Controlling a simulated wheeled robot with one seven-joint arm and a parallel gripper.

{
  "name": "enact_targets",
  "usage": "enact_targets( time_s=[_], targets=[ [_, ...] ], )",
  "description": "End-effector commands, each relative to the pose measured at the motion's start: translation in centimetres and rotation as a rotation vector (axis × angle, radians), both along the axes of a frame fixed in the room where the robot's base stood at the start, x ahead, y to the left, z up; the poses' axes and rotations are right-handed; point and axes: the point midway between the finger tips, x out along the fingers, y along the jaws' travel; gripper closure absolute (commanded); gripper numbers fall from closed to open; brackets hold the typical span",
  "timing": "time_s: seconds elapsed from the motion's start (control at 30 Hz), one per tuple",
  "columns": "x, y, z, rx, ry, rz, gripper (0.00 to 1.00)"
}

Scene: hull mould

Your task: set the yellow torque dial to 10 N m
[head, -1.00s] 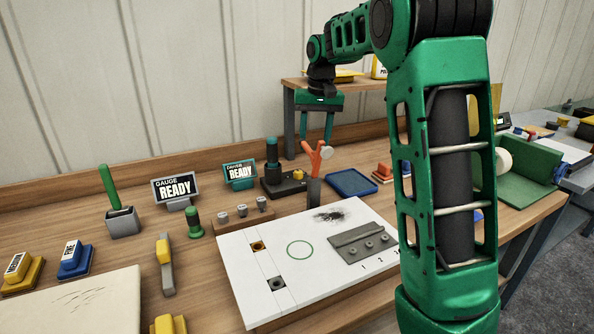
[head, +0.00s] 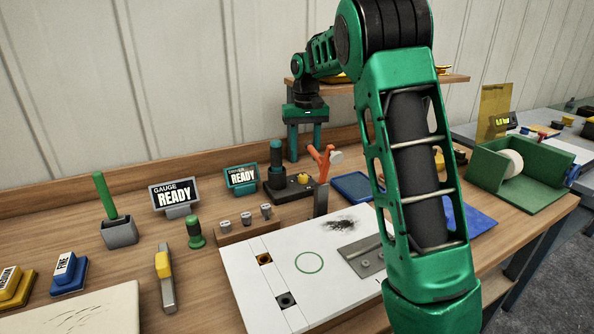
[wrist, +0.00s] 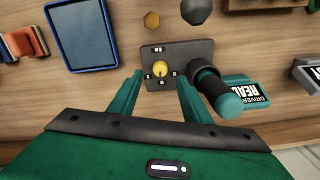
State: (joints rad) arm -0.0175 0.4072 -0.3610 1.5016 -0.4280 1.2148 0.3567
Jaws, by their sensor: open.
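The yellow torque dial (wrist: 162,68) sits on a dark base plate (wrist: 180,52) with small pale marks around it; I cannot read them or the pointer clearly. In the head view the dial (head: 303,179) shows at the right end of the dark base. The teal and black driver (wrist: 216,90) stands beside the dial on the same plate. My gripper (wrist: 160,86) is open and empty, its teal fingers on either side of the dial in the wrist view, apparently short of it. In the head view my gripper (head: 304,152) hangs just above and behind the dial.
A teal DRIVER READY display (head: 242,177) stands left of the base. An orange-handled tool (head: 321,180) stands in front of the dial. A blue tray (head: 352,187) lies to the right. A wooden shelf (head: 450,78) is behind my arm.

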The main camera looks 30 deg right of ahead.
Motion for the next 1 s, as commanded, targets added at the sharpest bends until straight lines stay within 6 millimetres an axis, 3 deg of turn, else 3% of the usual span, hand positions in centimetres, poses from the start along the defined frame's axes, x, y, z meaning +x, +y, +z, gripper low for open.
enact_targets(
  time_s=[0.17,0.63,1.0],
  targets=[
    [0.0,0.0,-0.6,0.001,0.002,0.0,0.56],
    [0.0,0.2,-6.6,0.0,0.002,0.003,0.56],
    [0.0,0.2,-7.5,0.0,0.0,0.002,0.56]
  ],
)
